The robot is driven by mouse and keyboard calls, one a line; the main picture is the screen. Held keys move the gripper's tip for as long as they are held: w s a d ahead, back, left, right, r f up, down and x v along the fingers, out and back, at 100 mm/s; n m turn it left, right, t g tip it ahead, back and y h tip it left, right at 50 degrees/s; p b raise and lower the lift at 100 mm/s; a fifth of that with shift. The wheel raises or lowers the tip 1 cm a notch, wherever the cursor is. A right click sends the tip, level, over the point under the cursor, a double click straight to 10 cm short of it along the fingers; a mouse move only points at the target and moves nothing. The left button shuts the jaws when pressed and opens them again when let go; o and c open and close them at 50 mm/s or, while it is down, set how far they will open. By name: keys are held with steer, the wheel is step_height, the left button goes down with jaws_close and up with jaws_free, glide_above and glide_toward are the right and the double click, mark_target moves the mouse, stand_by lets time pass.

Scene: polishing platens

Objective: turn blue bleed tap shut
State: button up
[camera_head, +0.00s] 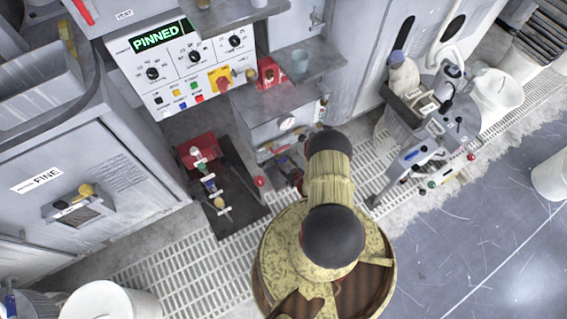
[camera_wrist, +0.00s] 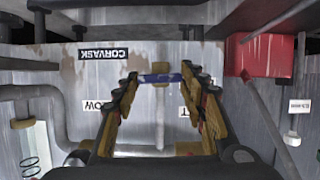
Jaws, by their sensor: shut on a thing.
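The blue bleed tap (camera_wrist: 160,78) shows in the wrist view as a short blue bar lying crosswise on a pale stem, in front of a grey panel. My gripper (camera_wrist: 160,77) has its two fingertips at the two ends of this bar and is shut on it. The bar looks roughly level in that picture.
In the wrist view a red box (camera_wrist: 265,55) stands right of my gripper, and a grey pipe (camera_wrist: 62,105) runs at left. In the head view a control panel reads PINNED (camera_head: 157,36). A dark tray with small taps (camera_head: 220,185) and a cluttered cart (camera_head: 430,120) flank my arm.

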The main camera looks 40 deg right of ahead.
steer(key=shift+y, duration=0.3)
steer(key=o, duration=1.2)
steer(key=shift+s, duration=0.1)
steer(key=v, duration=1.2)
